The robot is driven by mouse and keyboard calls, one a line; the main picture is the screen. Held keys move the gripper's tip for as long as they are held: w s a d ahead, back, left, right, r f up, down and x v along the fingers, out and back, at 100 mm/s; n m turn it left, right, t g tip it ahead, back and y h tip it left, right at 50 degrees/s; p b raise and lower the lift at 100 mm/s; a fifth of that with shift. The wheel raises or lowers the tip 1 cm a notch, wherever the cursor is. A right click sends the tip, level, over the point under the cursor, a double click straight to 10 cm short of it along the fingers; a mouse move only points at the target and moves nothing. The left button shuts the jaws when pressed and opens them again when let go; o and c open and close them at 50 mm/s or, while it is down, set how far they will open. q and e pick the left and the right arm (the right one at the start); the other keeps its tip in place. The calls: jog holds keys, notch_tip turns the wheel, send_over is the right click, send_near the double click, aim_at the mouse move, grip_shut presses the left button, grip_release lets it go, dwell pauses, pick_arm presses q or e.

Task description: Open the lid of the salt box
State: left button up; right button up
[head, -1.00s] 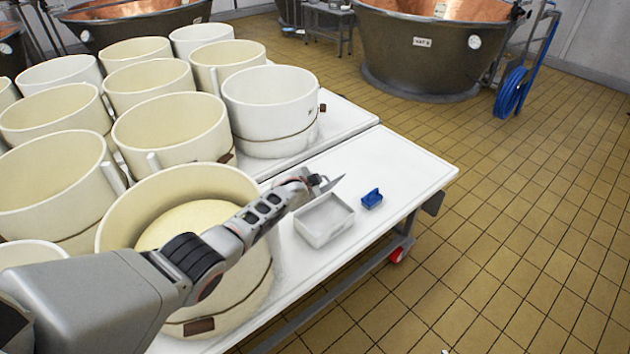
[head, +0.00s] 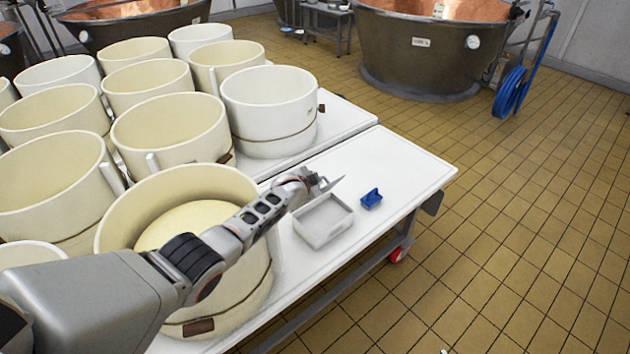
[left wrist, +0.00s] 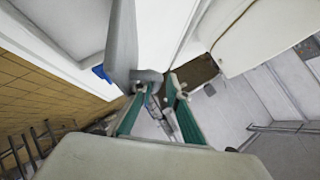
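The salt box (head: 322,238) is a light grey rectangular box on the white table. Its top is open and pale contents show inside. The lid (head: 334,185) stands steeply tilted above the box's far side; in the left wrist view it is a grey panel (left wrist: 122,40) with a rounded knob at its lower end. My left gripper (head: 317,182) is at the lid's edge, above the far left of the box. Its fingers (left wrist: 160,86) nearly meet and appear closed on the knob; the exact contact is partly hidden. My right gripper is not in view.
A small blue object (head: 371,198) lies right of the box on the white table (head: 415,172). Several cream tubs (head: 270,97) crowd the left, one under my left arm. A large vat (head: 425,52) and blue hose (head: 510,92) are behind. Tiled floor is clear to the right.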

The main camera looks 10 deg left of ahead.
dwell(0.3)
pick_arm(q)
notch_tip(320, 180, up, 10)
dwell(0.6)
jog(key=shift+s+f, duration=0.1)
